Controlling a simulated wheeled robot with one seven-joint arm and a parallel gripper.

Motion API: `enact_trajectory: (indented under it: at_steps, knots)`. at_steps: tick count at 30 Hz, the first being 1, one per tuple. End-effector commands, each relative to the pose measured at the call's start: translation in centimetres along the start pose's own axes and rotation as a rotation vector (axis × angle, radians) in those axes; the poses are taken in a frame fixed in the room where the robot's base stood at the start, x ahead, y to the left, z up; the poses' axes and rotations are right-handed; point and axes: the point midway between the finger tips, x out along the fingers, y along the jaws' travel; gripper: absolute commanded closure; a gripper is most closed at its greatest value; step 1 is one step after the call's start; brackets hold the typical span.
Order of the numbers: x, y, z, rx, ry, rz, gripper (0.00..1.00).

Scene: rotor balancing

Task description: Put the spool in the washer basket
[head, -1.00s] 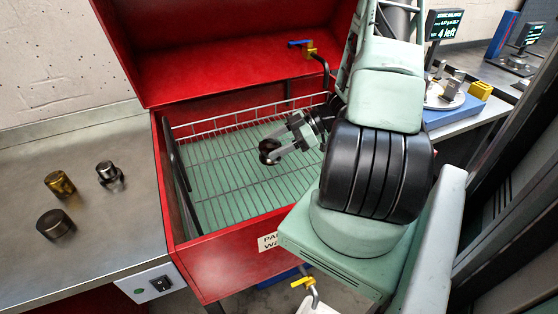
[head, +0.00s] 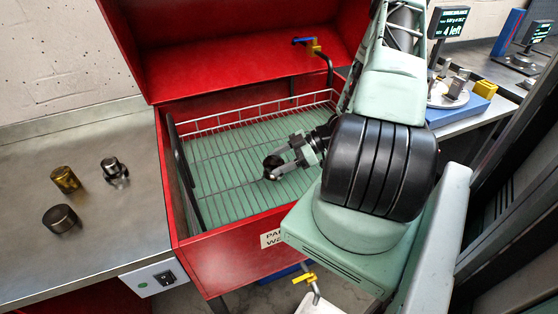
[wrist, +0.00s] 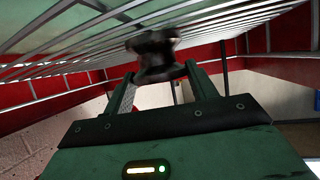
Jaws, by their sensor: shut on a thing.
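The spool (head: 272,167) is a small dark, waisted metal piece. My gripper (head: 277,166) is shut on it, and the spool shows between the fingers in the wrist view (wrist: 153,55). The washer basket (head: 215,190) is a wire basket inside the red parts washer (head: 232,262), whose lid stands open. In the head view my gripper and the spool are within the basket's outline. In the wrist view the basket's wires (wrist: 60,40) run close to the spool. I cannot tell whether the spool touches them.
On the steel bench (head: 60,160) at the left stand a brass piece (head: 66,179), a dark cylinder (head: 60,218) and a smaller steel part (head: 114,168). The basket's raised wire rim and the washer's red walls surround the gripper. A tap (head: 314,47) is at the back.

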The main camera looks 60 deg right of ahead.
Motion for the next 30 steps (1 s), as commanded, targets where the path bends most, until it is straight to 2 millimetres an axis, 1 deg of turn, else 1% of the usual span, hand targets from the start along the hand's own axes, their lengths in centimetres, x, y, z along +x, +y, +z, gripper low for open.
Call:
enact_trajectory:
  at_steps: [2,3,4,5,13,15,17,20,27,30]
  knots:
    - [0.2,0.0,0.3,0.000,0.001,-0.001,0.72]
    - [0.1,0.0,0.2,0.000,0.000,-0.001,0.32]
    - [0.1,0.0,0.2,0.000,0.000,-0.001,0.23]
    - [0.1,0.0,0.2,0.000,0.000,-0.001,0.21]
    - [0.1,0.0,0.1,0.000,0.000,0.000,0.21]
    - [-0.2,0.0,-0.3,0.000,0.000,0.001,0.21]
    - [-0.7,0.1,0.0,-0.001,-0.002,0.001,0.21]
    - [-2.2,0.1,0.1,-0.003,-0.004,0.002,0.21]
    - [-7.3,0.1,0.1,-0.003,-0.004,0.002,0.21]
    - [-9.2,0.1,0.1,-0.002,-0.004,0.002,0.21]
